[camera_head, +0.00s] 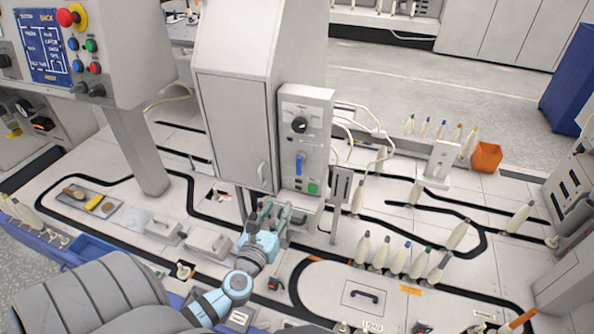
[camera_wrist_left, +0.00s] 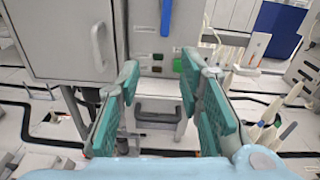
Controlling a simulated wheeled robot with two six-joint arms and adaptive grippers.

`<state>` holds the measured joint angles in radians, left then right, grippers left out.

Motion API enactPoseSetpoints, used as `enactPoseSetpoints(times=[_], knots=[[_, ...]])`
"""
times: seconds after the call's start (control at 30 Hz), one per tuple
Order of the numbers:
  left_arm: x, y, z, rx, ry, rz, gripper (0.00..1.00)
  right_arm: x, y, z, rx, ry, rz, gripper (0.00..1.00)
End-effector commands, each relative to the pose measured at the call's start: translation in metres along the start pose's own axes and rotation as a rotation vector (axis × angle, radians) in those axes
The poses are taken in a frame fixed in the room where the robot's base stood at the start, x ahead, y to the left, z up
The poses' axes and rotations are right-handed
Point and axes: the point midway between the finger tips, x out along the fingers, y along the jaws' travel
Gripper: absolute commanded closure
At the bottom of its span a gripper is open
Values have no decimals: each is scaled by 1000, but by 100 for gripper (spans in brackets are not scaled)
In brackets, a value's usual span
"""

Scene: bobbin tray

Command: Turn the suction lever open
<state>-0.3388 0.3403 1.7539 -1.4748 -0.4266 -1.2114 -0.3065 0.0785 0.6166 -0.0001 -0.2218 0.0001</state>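A blue lever (camera_head: 299,163) stands upright on the front of a grey control box (camera_head: 305,105), below a black knob (camera_head: 299,124) and above a green button (camera_head: 313,188). The lower part of the lever shows at the top of the left wrist view (camera_wrist_left: 166,17). My left gripper (camera_head: 276,214) is below the control box, apart from the lever. In the left wrist view its green-padded fingers (camera_wrist_left: 160,88) are spread wide with nothing between them. My right gripper is not in view.
A tall grey cabinet (camera_head: 235,130) with a handle stands left of the control box. Several bobbins (camera_head: 397,260) stand on the deck at the right, with an orange bin (camera_head: 487,157) behind. White tubes run right of the box. Open deck lies in front of the box.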

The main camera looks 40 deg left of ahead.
Motion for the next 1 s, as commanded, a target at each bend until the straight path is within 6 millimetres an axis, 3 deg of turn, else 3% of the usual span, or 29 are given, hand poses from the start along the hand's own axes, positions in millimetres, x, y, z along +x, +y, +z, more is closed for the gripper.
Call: enactPoseSetpoints(times=[0.03,0.1,0.27,0.5,0.6,0.77,1.0], knots=[[2,-4,15,57,-40,-12,67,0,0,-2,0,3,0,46],[9,-8,24,92,-63,-18,67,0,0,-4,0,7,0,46],[44,-9,26,90,-64,-19,67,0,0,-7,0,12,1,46],[114,-11,26,86,-60,-19,67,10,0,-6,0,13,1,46],[131,-12,27,85,-60,-19,67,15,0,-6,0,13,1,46],[144,-12,28,85,-57,-20,67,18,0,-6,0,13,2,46],[146,-12,30,85,-57,-20,67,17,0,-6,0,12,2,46]])
